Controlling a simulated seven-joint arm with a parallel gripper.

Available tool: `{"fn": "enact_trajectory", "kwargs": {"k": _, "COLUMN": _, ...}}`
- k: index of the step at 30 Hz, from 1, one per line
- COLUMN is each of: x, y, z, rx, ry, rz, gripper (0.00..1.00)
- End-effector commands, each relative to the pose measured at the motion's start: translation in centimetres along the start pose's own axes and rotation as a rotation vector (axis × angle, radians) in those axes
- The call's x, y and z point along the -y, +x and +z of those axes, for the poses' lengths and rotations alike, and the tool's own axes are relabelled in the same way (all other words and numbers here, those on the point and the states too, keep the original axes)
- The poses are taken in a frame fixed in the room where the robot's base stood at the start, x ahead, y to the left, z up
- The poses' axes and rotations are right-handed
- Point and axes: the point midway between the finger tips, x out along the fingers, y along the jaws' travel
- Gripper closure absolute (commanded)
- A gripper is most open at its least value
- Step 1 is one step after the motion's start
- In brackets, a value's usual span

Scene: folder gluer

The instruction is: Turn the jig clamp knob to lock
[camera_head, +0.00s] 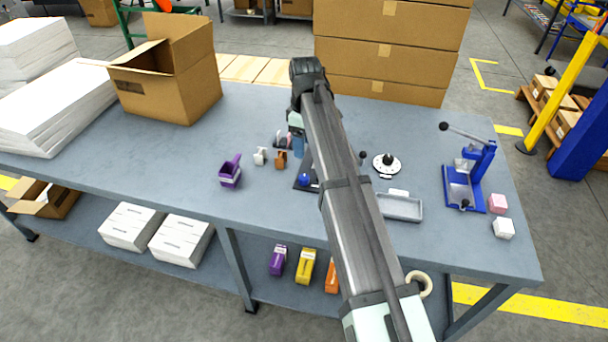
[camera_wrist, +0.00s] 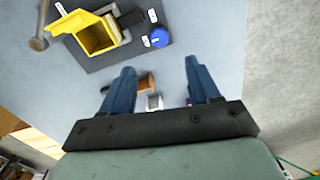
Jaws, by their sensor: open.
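The jig is a dark base plate (camera_wrist: 124,53) with a yellow open box (camera_wrist: 97,36) on it, in the upper left of the wrist view. A round blue knob (camera_wrist: 159,37) sits on the plate beside the box, between small white labels. In the head view the knob (camera_head: 304,180) shows left of my arm; my arm hides much of the jig. My gripper (camera_wrist: 160,65) is open and empty, its two blue fingers apart. The knob appears just beyond the fingertips in the wrist view, not between them. In the head view the blue fingers (camera_head: 298,145) are partly hidden.
Small brown and white pieces (camera_head: 259,156) and a purple box (camera_head: 230,172) stand left of the jig. Right of my arm are a round fixture (camera_head: 386,163), a grey tray (camera_head: 400,207) and a blue lever press (camera_head: 465,188). The left front of the table is clear.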

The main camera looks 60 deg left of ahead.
Motion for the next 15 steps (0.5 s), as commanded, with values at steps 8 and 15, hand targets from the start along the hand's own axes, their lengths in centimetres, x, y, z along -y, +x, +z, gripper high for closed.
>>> {"fn": "enact_trajectory", "kwargs": {"k": 8, "x": 0.0, "y": 4.7, "z": 0.1, "rx": 0.000, "ry": 0.003, "rz": 0.001, "gripper": 0.39}}
{"fn": "enact_trajectory", "kwargs": {"k": 15, "x": 0.0, "y": 8.8, "z": 0.1, "rx": 0.000, "ry": 0.003, "rz": 0.001, "gripper": 0.39}}
